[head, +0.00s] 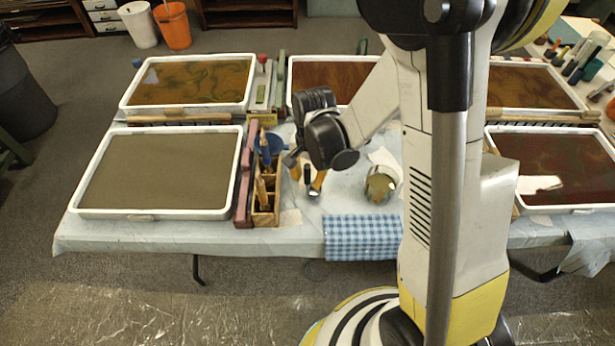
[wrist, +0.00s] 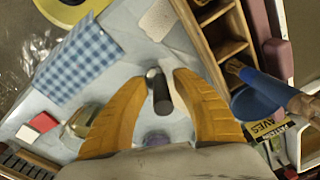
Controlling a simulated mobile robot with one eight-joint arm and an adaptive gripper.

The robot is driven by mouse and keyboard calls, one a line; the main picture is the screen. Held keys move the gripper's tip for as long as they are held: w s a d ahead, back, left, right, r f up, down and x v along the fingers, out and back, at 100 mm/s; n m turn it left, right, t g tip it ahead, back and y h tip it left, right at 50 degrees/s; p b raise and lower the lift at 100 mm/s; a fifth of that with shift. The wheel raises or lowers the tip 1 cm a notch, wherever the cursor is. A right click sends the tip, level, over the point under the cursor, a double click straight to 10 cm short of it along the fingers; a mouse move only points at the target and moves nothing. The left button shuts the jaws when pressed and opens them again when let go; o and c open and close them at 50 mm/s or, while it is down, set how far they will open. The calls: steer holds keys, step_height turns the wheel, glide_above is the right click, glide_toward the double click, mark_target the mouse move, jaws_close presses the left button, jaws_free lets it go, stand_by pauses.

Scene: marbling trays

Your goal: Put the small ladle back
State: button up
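My gripper (head: 307,181) hangs over the middle of the table, just right of the wooden divided box (head: 265,217). Its two orange fingers stand apart in the wrist view (wrist: 158,82). A dark-handled tool with a grey end (wrist: 161,93), perhaps the small ladle, shows between them. Gaps show beside it, so it does not look gripped, though contact with the right finger is hard to judge. Its bowl cannot be made out. The box's empty compartments also show in the wrist view (wrist: 207,45). A blue item with a wooden handle (wrist: 256,93) is right of the fingers.
A glass jar (head: 380,186) stands right of my gripper. A blue checked cloth (head: 362,238) hangs over the front edge. A white-rimmed tray (head: 150,214) lies left, beyond a mauve bar (head: 246,178). A red and white block (wrist: 38,125) lies near the jar.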

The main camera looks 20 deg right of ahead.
steer(key=r+p, duration=0.1)
steer(key=r, duration=0.3)
steer(key=r+p, duration=0.1)
steer(key=r, duration=0.3)
steer(key=r+p, duration=0.2)
steer(key=r, duration=0.2)
steer(key=shift+s+d, duration=0.25)
steer(key=shift+s, duration=0.1)
steer(key=s+d+r+n+t, duration=0.2)
steer(key=s+r+n+t, duration=0.4)
steer(key=r, duration=0.8)
steer(key=s+n, duration=0.2)
steer(key=s, duration=0.2)
steer(key=shift+s+r+t, duration=0.15)
steer(key=shift+s+t, duration=0.15)
steer(key=shift+s, duration=0.05)
